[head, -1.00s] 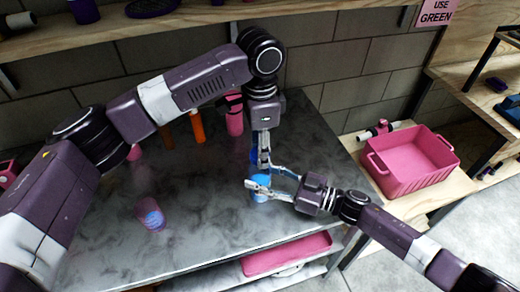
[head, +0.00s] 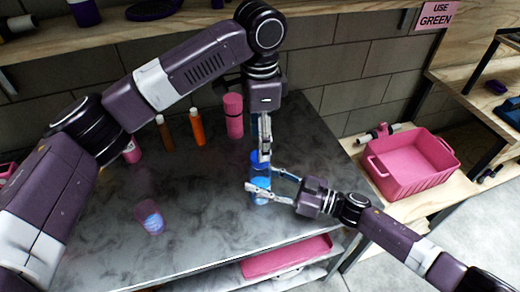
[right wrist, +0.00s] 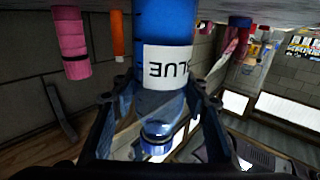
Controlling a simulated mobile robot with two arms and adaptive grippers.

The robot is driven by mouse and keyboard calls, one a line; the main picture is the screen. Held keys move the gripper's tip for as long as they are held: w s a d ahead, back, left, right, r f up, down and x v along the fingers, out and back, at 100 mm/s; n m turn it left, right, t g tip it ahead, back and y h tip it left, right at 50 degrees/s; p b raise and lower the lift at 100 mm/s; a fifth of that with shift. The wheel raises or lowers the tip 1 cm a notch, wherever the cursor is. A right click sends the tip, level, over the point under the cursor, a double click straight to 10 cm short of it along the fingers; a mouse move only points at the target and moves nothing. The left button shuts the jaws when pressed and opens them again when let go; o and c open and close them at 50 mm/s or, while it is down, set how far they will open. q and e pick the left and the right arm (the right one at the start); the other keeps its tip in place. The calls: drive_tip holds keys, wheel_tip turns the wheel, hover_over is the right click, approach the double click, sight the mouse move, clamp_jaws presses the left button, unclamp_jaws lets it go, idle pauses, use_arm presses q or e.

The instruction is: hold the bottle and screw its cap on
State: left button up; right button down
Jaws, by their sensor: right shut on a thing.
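The blue bottle (head: 260,191) stands upright near the right side of the grey table. My right gripper (head: 262,187) comes in from the right and is shut around it. In the right wrist view the picture is upside down: the bottle (right wrist: 165,22) has a blue body, a white BLUE label and a clear tapering end with a blue ring or cap (right wrist: 158,134). I cannot tell whether that is the loose cap. My left gripper (head: 264,153) points straight down above the bottle's top, close to it. Its fingers are seen edge-on, so their gap is hidden.
A pink bottle (head: 233,115), an orange bottle (head: 197,127) and a brown one (head: 164,132) stand at the back. A purple translucent vessel (head: 150,216) is at front left. A pink crate (head: 412,190) sits on the right bench. The table's middle left is clear.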

drive_tip(key=c, duration=1)
unclamp_jaws()
drive_tip(key=shift+c, duration=0.2)
use_arm(q)
wheel_tip(320, 180, up, 7)
use_arm(e)
drive_tip(key=v, duration=1.2)
